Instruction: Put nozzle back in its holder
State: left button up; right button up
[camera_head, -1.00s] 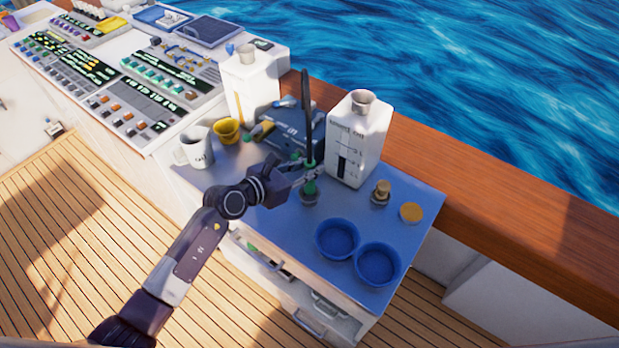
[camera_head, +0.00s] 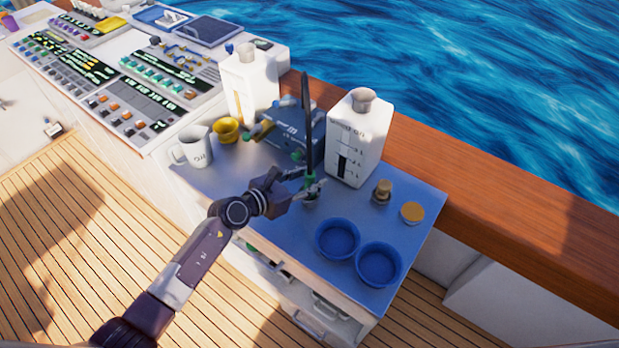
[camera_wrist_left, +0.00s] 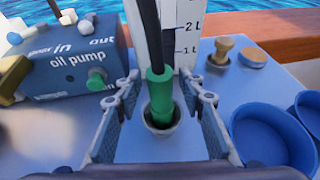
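The nozzle is green (camera_head: 310,184) with a black hose rising from its top. In the left wrist view the nozzle (camera_wrist_left: 160,92) stands upright, its lower end inside a round grey holder (camera_wrist_left: 161,128) set in the tabletop. The holder (camera_head: 310,203) is partly hidden by the fingers in the head view. My left gripper (camera_head: 303,186) is around the nozzle. In the left wrist view its fingers (camera_wrist_left: 160,80) are spread, one on each side, with gaps to the nozzle. My right gripper is in neither view.
The oil pump box (camera_wrist_left: 65,55) is left of the nozzle, and a white canister (camera_head: 357,140) stands close behind. Two blue bowls (camera_head: 337,238), a brass knob (camera_head: 382,192) and an orange cap (camera_head: 412,212) are to the right. A mug (camera_head: 194,146) is at left.

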pick_arm(q)
jog(key=shift+r, duration=0.3)
jog(key=shift+s+a, duration=0.25)
jog(key=shift+a, duration=0.05)
jog(key=v, duration=1.1)
jog(key=shift+s, duration=0.1)
